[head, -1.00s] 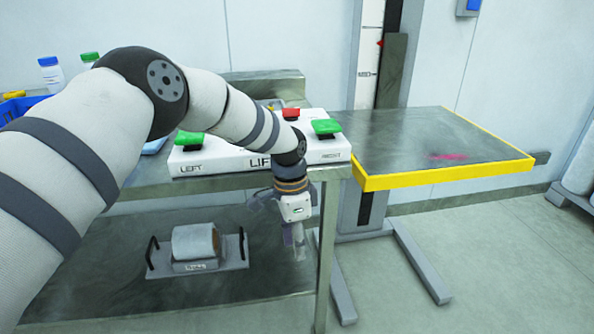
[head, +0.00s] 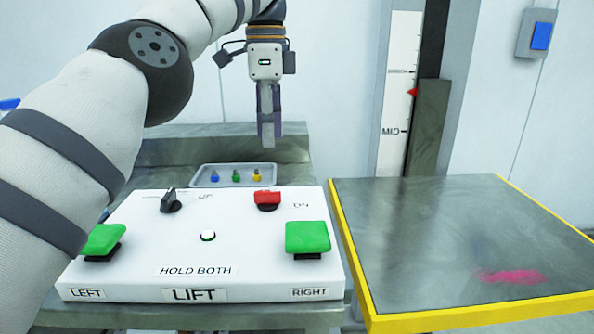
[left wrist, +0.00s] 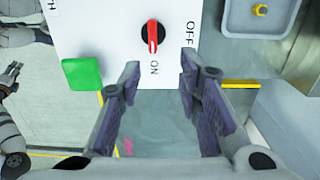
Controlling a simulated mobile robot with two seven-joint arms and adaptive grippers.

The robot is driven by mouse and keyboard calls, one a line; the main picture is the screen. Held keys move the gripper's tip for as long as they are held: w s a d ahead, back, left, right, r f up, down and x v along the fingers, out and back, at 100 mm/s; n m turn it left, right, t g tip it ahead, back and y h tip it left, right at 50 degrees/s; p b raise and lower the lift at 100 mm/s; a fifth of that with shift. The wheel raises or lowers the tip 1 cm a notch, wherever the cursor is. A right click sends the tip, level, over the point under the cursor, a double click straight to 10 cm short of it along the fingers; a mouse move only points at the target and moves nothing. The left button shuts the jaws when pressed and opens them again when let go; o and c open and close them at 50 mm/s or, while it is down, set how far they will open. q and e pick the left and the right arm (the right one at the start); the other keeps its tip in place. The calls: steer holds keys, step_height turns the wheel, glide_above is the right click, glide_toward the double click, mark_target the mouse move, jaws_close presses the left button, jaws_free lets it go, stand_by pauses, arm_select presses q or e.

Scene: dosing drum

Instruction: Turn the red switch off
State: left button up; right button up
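The red switch (head: 267,200) sits on the white LIFT panel (head: 240,285), towards its back right. In the left wrist view the red switch (left wrist: 152,36) is a red handle on a round black base. Its pale-marked end points at the word ON; OFF is printed to the right. My left gripper (head: 268,140) hangs fingers down, above and behind the panel, apart from the switch. In the left wrist view its fingers (left wrist: 160,92) are spread and empty. What looks like my right gripper (left wrist: 11,76) shows at the left edge, too small to read.
Green buttons stand on the panel's left (head: 103,241) and right (head: 308,238), with a black knob (head: 170,200) and white lamp (head: 208,236). A tray (head: 210,181) with small coloured pieces lies behind. A yellow-edged lift table (head: 430,230) is at the right.

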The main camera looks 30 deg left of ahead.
mark_target(267, 191)
arm_select(q)
steer(key=f, duration=0.3)
steer(key=s+f, duration=0.1)
steer(key=f, duration=0.7)
steer(key=shift+s+f+p, duration=0.15)
steer(key=shift+s+p, duration=0.1)
steer(key=shift+p, duration=0.05)
steer(key=shift+c, duration=0.6)
jaws_close()
